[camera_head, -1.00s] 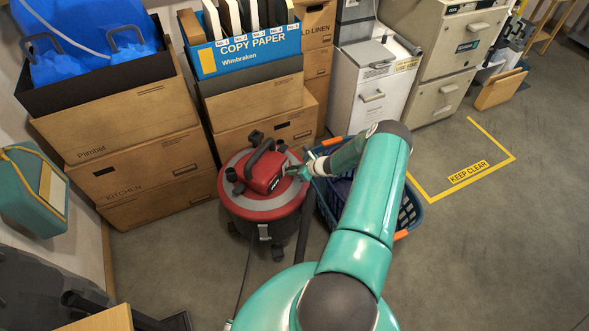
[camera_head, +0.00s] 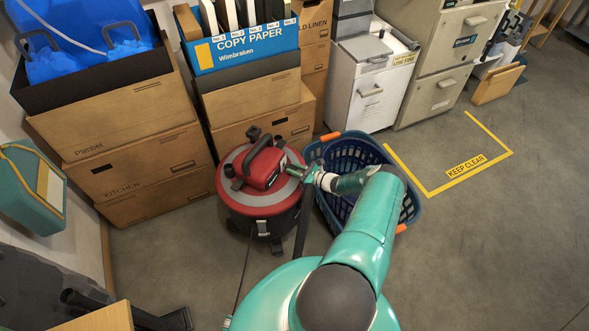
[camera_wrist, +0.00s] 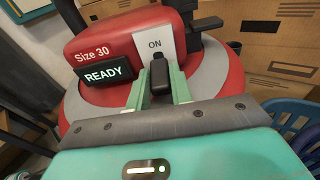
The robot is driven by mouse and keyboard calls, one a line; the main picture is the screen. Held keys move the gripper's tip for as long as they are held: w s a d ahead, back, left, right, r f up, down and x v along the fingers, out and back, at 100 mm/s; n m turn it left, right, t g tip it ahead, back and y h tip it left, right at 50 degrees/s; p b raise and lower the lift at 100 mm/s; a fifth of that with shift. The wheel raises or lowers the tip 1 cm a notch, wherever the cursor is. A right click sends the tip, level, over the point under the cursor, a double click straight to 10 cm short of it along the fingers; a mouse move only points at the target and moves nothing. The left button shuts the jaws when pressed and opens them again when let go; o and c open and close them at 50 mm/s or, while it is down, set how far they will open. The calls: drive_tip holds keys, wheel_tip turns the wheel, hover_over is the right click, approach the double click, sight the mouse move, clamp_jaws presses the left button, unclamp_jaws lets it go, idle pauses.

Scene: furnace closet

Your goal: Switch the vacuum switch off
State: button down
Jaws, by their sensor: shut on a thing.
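The red and grey vacuum (camera_head: 240,199) stands on the floor in front of the boxes. In the wrist view, its red top (camera_wrist: 112,40) carries a white plate (camera_wrist: 153,36) reading "ON" and a dark display (camera_wrist: 104,75) reading "READY". The black switch lever (camera_wrist: 160,80) sits at the plate's lower edge. My gripper (camera_wrist: 159,88) has its two green fingers on either side of the lever and is shut on it. In the head view, my gripper (camera_head: 291,170) is at the vacuum's right side, where the lever is too small to make out.
A blue basket (camera_head: 347,143) stands right of the vacuum, under my arm. Cardboard boxes (camera_head: 148,166) stack behind and left. A white cabinet (camera_head: 366,92) stands at the back. The floor right of the basket is clear, with a yellow "KEEP CLEAR" marking (camera_head: 466,167).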

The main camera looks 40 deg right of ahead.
idle(0.3)
drive_tip(key=c, duration=1.2)
unclamp_jaws()
drive_tip(key=shift+c, duration=0.2)
drive_tip(key=v, duration=1.3)
drive_tip(key=shift+s, duration=0.35)
drive_tip(key=shift+d, duration=0.1)
